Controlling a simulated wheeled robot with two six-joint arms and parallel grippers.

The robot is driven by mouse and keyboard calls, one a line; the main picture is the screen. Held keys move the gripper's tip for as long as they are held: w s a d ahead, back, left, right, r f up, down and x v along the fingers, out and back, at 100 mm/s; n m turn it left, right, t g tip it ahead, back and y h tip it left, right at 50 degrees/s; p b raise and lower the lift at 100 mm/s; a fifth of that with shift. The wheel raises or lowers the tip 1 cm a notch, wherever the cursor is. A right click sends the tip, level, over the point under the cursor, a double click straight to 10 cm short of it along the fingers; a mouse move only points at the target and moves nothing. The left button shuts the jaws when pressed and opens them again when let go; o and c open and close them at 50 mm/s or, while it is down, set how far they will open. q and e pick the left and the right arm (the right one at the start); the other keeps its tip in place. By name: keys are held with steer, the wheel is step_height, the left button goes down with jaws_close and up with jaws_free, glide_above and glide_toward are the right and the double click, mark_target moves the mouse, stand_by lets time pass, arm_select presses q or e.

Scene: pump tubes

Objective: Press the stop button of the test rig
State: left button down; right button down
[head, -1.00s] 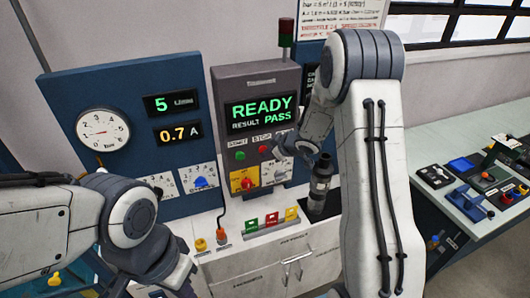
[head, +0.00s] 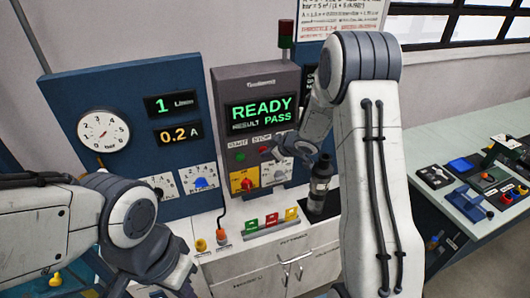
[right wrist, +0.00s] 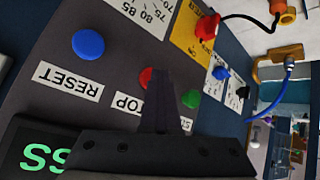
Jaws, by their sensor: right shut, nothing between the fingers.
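The test rig's grey panel (head: 228,85) stands at the back, its screen (head: 262,112) showing READY and RESULT PASS. The red stop button (head: 265,150) is under the STOP label, right of the green start button (head: 240,156). My right gripper (head: 275,153) is shut and empty, right beside the stop button. In the right wrist view the closed fingers (right wrist: 160,100) partly cover the red button (right wrist: 146,76) and the STOP label; contact cannot be told. The green button (right wrist: 191,98) is just right of the fingers. My left gripper's fingers are out of view.
A blue reset button (right wrist: 88,43) and a red knob on yellow (head: 243,181) share the panel. A gauge (head: 103,131) is on the blue board. A side table (head: 455,200) holds parts.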

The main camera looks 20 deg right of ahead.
steer(key=shift+w+r, duration=0.2)
steer(key=shift+w, duration=0.1)
steer(key=shift+a, duration=0.2)
steer(key=shift+s, duration=0.1)
steer(key=s+b, duration=0.1)
steer(key=s, duration=0.5)
steer(key=shift+d+f+b, duration=0.15)
steer(key=shift+d+b, duration=0.05)
steer(key=shift+b, duration=0.15)
stand_by(0.6)
